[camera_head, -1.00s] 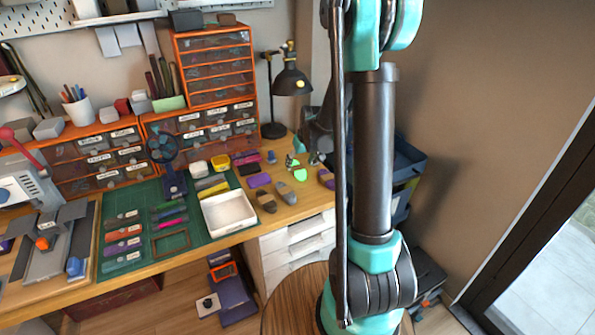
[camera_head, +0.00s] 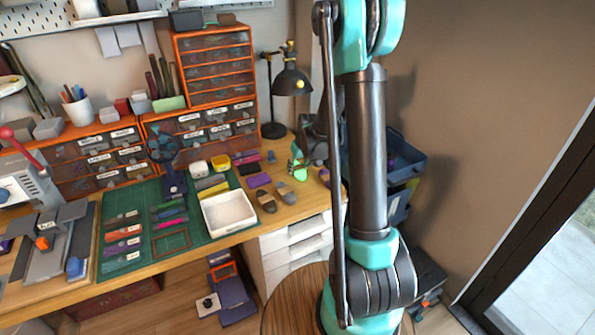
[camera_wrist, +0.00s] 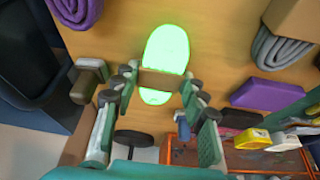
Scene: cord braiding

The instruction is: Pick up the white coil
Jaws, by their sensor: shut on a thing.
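The coil in my gripper shows as a bright glowing pale-green oval (camera_wrist: 167,46) with a brown band around it, in the wrist view. My gripper (camera_wrist: 160,90) has a finger on each side of the coil at the band and is shut on it. In the head view the green coil (camera_head: 299,170) is at the right end of the workbench, partly covered by my gripper (camera_head: 298,158). It looks tilted up there; its clearance from the bench is hard to tell.
Grey coils (camera_head: 284,193) and a purple coil (camera_head: 324,176) lie close by on the wooden bench. A purple block (camera_wrist: 270,93) is nearby. A white tray (camera_head: 230,212) stands to the left. A desk lamp (camera_head: 290,82) stands behind, and a dark blue bin (camera_head: 405,160) is to the right.

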